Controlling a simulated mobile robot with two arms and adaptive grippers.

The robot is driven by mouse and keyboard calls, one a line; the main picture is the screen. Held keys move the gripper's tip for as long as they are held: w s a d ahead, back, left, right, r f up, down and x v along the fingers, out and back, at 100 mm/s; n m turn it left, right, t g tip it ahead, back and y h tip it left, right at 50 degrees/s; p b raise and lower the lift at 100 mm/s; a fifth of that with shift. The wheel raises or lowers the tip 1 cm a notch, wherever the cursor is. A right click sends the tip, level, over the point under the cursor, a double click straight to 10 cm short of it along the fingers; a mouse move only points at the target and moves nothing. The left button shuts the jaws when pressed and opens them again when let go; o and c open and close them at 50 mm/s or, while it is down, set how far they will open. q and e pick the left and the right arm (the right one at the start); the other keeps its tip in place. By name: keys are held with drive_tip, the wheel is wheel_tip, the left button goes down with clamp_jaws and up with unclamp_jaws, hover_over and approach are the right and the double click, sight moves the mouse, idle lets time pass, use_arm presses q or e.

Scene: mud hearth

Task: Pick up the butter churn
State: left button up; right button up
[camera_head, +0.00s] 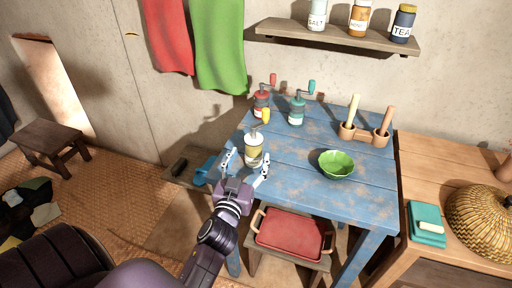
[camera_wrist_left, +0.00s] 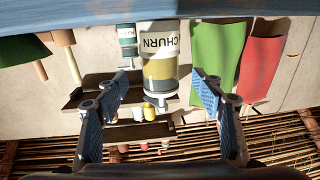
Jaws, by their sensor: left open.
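The butter churn (camera_head: 253,152) stands upright on the left part of the blue table (camera_head: 297,178). It is a pale and yellow jar with a crank and a yellow knob on top. My left gripper (camera_head: 247,170) is open, with a finger on either side of the churn in the head view. In the left wrist view, which looks upside down, the churn (camera_wrist_left: 158,65) with its "CHURN" label stands between and beyond the open fingers (camera_wrist_left: 163,95). I cannot tell whether the fingers touch it. My right gripper is not in view.
Red (camera_head: 261,103) and teal (camera_head: 297,112) crank jars stand behind the churn. A green bowl (camera_head: 337,164) and a wooden mortar pair (camera_head: 365,133) are to the right. A red tray (camera_head: 291,236) sits on a stool below. A shelf (camera_head: 340,36) hangs above.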

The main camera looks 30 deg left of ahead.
sight(252, 153)
use_arm(q)
drive_tip(key=shift+x, duration=0.75)
drive_tip(key=p+x, duration=0.1)
drive_tip(key=x, duration=0.2)
drive_tip(key=shift+w+a+f, duration=0.1)
drive_tip(key=shift+w, duration=0.25)
drive_tip(key=shift+w+a, duration=0.15)
drive_tip(key=shift+w, duration=0.15)
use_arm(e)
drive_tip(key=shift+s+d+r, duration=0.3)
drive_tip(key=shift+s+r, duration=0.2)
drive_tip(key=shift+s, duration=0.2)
use_arm(q)
drive_tip(key=c, duration=1.4)
